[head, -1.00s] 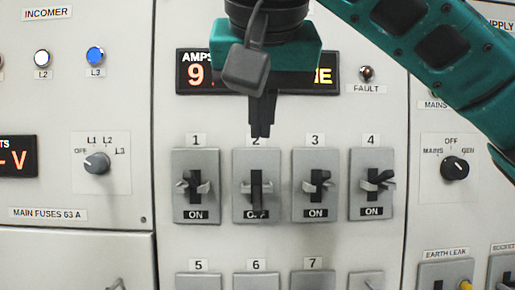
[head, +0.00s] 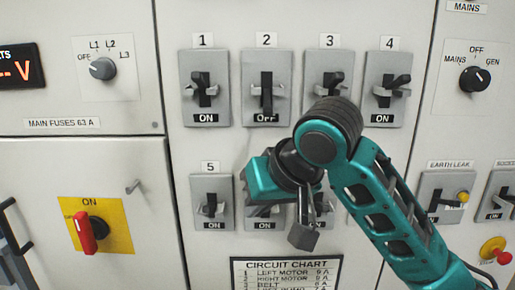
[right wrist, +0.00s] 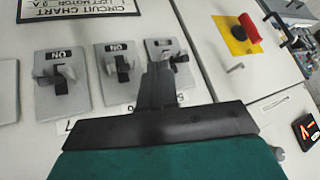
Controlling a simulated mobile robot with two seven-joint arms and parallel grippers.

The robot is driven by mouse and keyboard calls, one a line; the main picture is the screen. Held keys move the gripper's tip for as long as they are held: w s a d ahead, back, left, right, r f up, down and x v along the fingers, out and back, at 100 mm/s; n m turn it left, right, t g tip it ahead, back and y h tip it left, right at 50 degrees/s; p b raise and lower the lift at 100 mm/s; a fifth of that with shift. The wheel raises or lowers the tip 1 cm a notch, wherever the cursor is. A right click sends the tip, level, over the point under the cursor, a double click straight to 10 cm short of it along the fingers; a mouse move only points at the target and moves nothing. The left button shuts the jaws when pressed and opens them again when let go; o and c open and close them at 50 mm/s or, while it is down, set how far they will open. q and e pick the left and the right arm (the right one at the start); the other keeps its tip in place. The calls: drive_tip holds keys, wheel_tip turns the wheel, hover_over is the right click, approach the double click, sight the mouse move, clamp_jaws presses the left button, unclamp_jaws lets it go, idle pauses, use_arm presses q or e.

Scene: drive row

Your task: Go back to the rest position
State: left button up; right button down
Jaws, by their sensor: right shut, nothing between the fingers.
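My right gripper (head: 264,181) is in front of the lower breaker row in the head view, over breaker 6, with its fingertips hidden there. In the right wrist view its dark fingers (right wrist: 158,85) are together and empty, standing out in front of the panel near breaker 5 (right wrist: 170,48). My teal right arm comes in from the lower right. My left gripper is in neither view.
Breakers 1 (head: 205,88), 2 (head: 264,88), 3 (head: 326,70) and 4 (head: 388,88) form the upper row. Breaker 2 reads OFF; 1 and 4 read ON. A red rotary handle (head: 84,232) is at lower left. A circuit chart (head: 285,272) sits below.

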drive_tip(key=s+d+f, duration=0.2)
drive_tip(key=f, duration=0.4)
drive_tip(key=s+d+f, duration=0.1)
drive_tip(key=d+f, duration=0.1)
drive_tip(key=f, duration=0.4)
drive_tip(key=s+d+f+m+g+h, duration=0.1)
drive_tip(key=s+d+f+h, duration=0.1)
drive_tip(key=s+d+f, duration=0.7)
drive_tip(key=s+d+f+m+g+h, duration=0.1)
drive_tip(key=s+d+f+h, duration=0.2)
drive_tip(key=s+d+f, duration=0.65)
drive_tip(key=w+a+f+t+y, duration=0.2)
drive_tip(key=w+a+f+t, duration=0.2)
drive_tip(key=f, duration=0.4)
drive_tip(key=shift+w+a+t, duration=0.4)
drive_tip(key=shift+w+t, duration=0.15)
drive_tip(key=shift+t, duration=0.85)
drive_tip(key=shift+d+r, duration=0.1)
